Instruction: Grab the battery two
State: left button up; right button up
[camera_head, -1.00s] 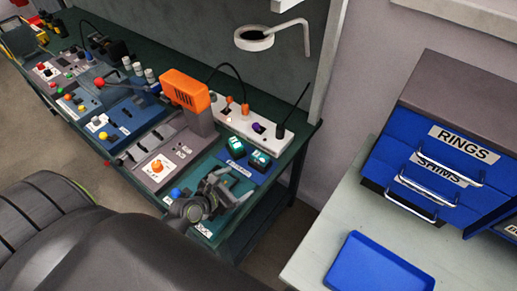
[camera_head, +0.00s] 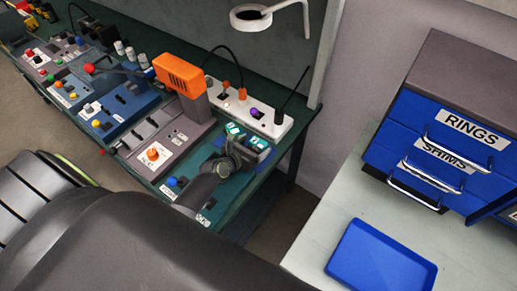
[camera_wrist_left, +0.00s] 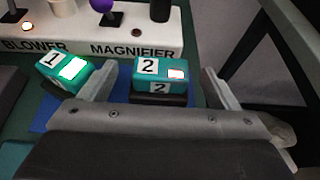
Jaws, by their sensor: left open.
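Battery two is a teal block (camera_wrist_left: 148,68) marked "2" on its top and front, with a small pale red-tinged display. It sits in a dark holder. In the left wrist view it lies between the fingers of my left gripper (camera_wrist_left: 158,78), which is open with a gap on both sides. Battery one (camera_wrist_left: 66,66), marked "1" with a bright green display, is just left of the left finger. In the head view my left gripper (camera_head: 240,155) is at the batteries and partly hides them. My right gripper is not in view.
A white power strip (camera_wrist_left: 110,38) labelled "BLOWER" and "MAGNIFIER" runs behind the batteries. An orange-topped device (camera_head: 180,73) and control panels fill the bench to the left. A blue tray (camera_head: 380,262) and drawer cabinet (camera_head: 440,140) stand on the right.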

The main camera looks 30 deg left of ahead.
aim_at(259, 142)
pick_arm(q)
jog(key=shift+w+f, duration=0.2)
jog(key=shift+w, duration=0.25)
jog(key=b+x, duration=0.1)
jog(key=x, duration=0.3)
jog(key=shift+w+d+f+b, duration=0.1)
jog(key=shift+w+d+b, duration=0.05)
jog(key=shift+b, duration=0.25)
jog(key=shift+w, duration=0.2)
jog(key=shift+s, duration=0.1)
jog(key=shift+c, duration=0.6)
jog(key=c, duration=1)
jog(key=shift+c, duration=0.8)
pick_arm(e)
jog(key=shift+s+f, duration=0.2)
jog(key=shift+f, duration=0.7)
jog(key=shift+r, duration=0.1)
